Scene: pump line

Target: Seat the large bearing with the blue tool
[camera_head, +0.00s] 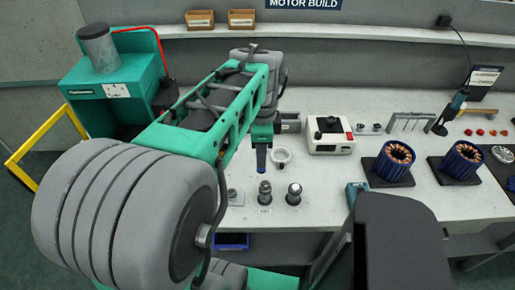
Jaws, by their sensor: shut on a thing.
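My gripper (262,143) is seen from behind, above the far middle of the white bench, and its fingers are mostly hidden by my arm. A dark blue tool (261,159) hangs below it, upright, and the gripper is shut on it. A pale ring (281,157) is just right of the tool; I cannot tell if it is the large bearing. Two grey metal stepped parts (265,192) and (294,194) stand upright nearer the front edge. A small part on a plate (235,198) is left of them. Whether the tool touches anything is unclear.
A white box with a black knob (329,136) stands right of the gripper. Two blue stators with copper windings (395,160) and (461,162) sit on dark mats farther right. A green machine (115,80) and yellow rail (45,140) are at left. Bench between has some free room.

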